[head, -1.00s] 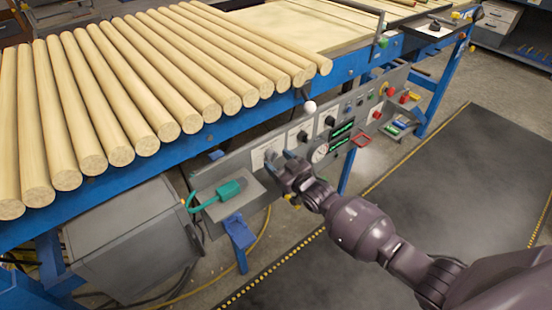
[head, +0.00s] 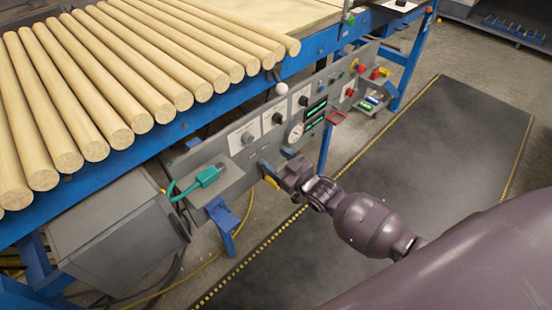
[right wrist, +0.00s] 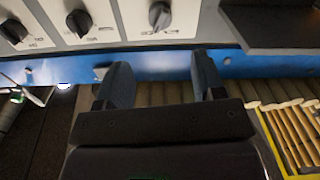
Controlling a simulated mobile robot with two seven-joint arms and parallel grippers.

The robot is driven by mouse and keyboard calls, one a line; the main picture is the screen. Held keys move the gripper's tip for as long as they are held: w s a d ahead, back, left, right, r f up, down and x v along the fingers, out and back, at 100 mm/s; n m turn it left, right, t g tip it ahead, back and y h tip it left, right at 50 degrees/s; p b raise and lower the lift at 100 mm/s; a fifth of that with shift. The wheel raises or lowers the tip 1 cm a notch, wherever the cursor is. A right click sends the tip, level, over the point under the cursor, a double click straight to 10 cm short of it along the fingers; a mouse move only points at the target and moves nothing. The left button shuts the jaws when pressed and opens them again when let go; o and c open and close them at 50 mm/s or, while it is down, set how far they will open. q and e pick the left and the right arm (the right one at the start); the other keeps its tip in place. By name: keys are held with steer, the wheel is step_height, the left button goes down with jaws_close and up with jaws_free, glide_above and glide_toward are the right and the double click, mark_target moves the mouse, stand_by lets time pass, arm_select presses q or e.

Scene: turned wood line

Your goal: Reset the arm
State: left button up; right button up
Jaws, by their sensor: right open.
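My left gripper is out of view.
A teal plug with its cable (head: 205,177) sits on the panel's left part. Pale turned wood rods (head: 120,85) lie on the blue-framed line above. A grey cabinet (head: 115,235) stands lower left. The dark floor mat (head: 425,150) at right is clear.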

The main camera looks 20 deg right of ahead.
steer(key=s+d+f+m+g+h, duration=0.1)
steer(key=s+f+m+g+h, duration=0.1)
steer(key=s, duration=1.1)
steer(key=s+d+f+m+g+h, duration=0.2)
steer(key=s+f+g+h, duration=0.1)
steer(key=s, duration=1.1)
steer(key=shift+s+d+g+h, duration=0.2)
steer(key=shift+s+g+h, duration=0.05)
steer(key=shift+g+h, duration=0.3)
steer(key=shift+f, duration=0.1)
